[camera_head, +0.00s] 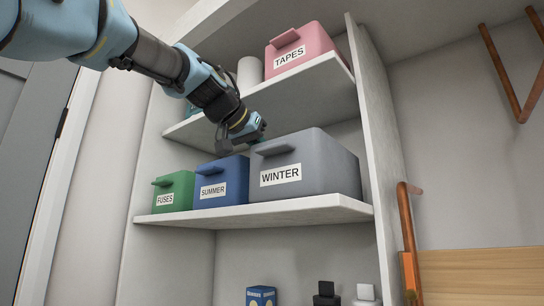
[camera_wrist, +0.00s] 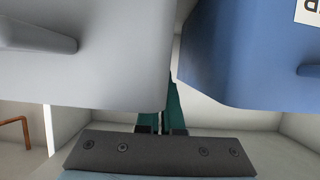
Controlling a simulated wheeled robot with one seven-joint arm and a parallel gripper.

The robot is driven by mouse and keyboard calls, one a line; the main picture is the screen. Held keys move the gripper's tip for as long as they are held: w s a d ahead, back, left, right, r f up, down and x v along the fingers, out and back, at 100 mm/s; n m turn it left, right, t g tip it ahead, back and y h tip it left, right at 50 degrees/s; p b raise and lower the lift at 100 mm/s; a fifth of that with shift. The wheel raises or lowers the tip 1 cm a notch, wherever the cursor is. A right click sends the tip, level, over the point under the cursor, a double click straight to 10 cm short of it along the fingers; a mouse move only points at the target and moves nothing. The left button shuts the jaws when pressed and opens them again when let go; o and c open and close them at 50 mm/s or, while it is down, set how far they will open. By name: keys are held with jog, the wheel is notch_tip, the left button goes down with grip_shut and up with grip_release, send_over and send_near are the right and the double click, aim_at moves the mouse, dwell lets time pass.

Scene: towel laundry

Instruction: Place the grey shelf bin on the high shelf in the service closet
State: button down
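The grey bin (camera_head: 318,162), labelled WINTER, stands upright on the middle visible shelf (camera_head: 270,212), at its right end. Its front handle (camera_head: 274,149) points outward. In the wrist view the grey bin (camera_wrist: 90,60) fills the upper left. My gripper (camera_head: 258,135) is just above and to the left of that handle, near the gap between the grey bin and the blue bin. In the wrist view my gripper's teal fingers (camera_wrist: 172,100) lie close together and seem empty. They point toward the gap between the two bins. Contact with either bin cannot be made out.
The blue SUMMER bin (camera_head: 221,182) stands left of the grey bin, with the green FUSES bin (camera_head: 174,191) beyond. The upper shelf (camera_head: 318,90) holds a pink TAPES bin (camera_head: 300,50) and a white cylinder (camera_head: 249,74). A white upright panel (camera_head: 378,150) stands close on the right.

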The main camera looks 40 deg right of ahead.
jog(key=shift+f, duration=0.1)
jog(key=c, duration=1.1)
grip_release()
jog(key=shift+s+a+b, duration=0.1)
jog(key=shift+a+b, duration=0.2)
jog(key=shift+b, duration=0.1)
jog(key=b+v, duration=0.4)
jog(key=v, duration=0.7)
jog(key=shift+a+r, duration=0.2)
